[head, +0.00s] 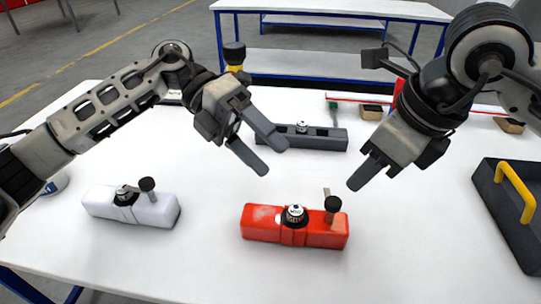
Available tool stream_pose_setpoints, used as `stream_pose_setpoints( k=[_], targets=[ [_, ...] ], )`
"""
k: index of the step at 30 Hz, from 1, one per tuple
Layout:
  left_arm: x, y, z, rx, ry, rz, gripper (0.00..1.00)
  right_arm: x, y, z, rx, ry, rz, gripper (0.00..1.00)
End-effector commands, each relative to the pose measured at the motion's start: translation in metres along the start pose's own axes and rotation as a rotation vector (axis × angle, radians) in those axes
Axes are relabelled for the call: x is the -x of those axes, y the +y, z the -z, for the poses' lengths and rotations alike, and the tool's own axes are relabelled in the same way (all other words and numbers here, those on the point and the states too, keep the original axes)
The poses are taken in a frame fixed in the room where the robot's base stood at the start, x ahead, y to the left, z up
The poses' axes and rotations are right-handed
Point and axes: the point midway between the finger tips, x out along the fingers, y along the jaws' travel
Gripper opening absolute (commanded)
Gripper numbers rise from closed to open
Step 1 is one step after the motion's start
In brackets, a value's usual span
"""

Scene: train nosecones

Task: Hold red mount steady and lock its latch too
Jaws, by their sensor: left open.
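The red mount (262,222) lies on the white table at front centre, with a round silver and black dial (294,214) on its top. A black-knobbed latch (333,205) stands up at its right end, with a small light tab behind it. My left gripper (273,157) is open and empty, above and behind the red mount, its two fingers apart and pointing down to the right. My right gripper (362,180) hangs above and to the right of the mount, touching nothing visible. Its fingers overlap in this view, so their gap is hidden.
A white mount (158,212) with a black knob lies at left, and a dark grey mount (325,140) lies behind my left gripper. A dark tray (510,222) with a yellow handle (515,190) stands at right. The table (400,255) around the red mount is clear.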

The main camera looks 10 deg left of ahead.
Motion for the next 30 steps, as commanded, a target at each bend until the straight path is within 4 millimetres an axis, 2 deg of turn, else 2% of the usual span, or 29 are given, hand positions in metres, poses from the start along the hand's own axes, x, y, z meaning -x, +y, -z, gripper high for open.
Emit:
stream_pose_setpoints(
  k=[1,4,9,12,16,20,30],
  targets=[
    [-0.016,-0.004,0.002,-0.149,0.099,-0.131,0.76,0.000,0.000,0.000,0.000,0.000,0.000,0.36],
    [-0.032,0.004,0.005,-0.403,0.287,-0.388,0.76,0.000,0.000,0.000,0.000,0.000,0.000,0.36],
    [-0.029,0.011,-0.001,-0.686,0.530,-0.719,0.76,0.000,0.000,0.000,0.000,0.000,0.000,0.36],
    [-0.023,0.012,-0.005,-0.768,0.614,-0.831,0.76,0.000,0.000,0.000,0.000,0.000,0.000,0.36],
    [-0.021,0.016,-0.007,-0.807,0.659,-0.890,0.76,0.000,0.000,0.000,0.000,0.000,0.000,0.36],
    [-0.027,0.028,-0.004,-0.807,0.663,-0.893,0.76,0.000,0.000,0.000,0.000,0.000,0.000,0.36],
    [-0.059,0.085,0.007,-0.805,0.660,-0.889,0.76,0.000,0.000,0.000,0.000,0.000,0.000,0.36]
  ],
)
